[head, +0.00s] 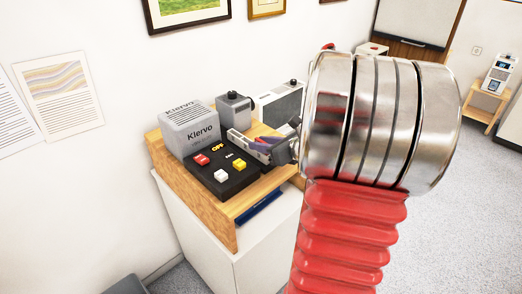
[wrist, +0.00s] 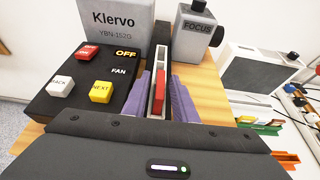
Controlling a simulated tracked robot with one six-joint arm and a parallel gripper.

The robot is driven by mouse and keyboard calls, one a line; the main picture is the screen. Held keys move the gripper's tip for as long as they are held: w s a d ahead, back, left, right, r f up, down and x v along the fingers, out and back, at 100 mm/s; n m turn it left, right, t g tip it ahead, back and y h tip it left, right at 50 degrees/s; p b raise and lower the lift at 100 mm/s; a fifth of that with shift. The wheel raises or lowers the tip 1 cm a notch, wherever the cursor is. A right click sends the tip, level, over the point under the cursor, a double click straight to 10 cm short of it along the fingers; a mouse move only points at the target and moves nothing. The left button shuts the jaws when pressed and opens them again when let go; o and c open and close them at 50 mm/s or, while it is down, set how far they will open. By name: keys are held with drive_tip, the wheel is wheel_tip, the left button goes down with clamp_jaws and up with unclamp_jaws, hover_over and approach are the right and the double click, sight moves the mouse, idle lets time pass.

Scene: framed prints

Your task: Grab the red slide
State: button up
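The grey Klervo projector (head: 189,130) and its button panel (head: 222,172) sit on a wooden-topped white stand (head: 205,235). A grey FOCUS unit (wrist: 197,27) is close behind. Several coloured slides (wrist: 262,127) lie to the right in the wrist view.

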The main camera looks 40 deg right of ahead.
sight(262, 141)
clamp_jaws()
idle(0.3)
wheel_tip(262, 141, up, 10)
drive_tip(key=shift+r, duration=0.1)
idle(0.5)
idle(0.4)
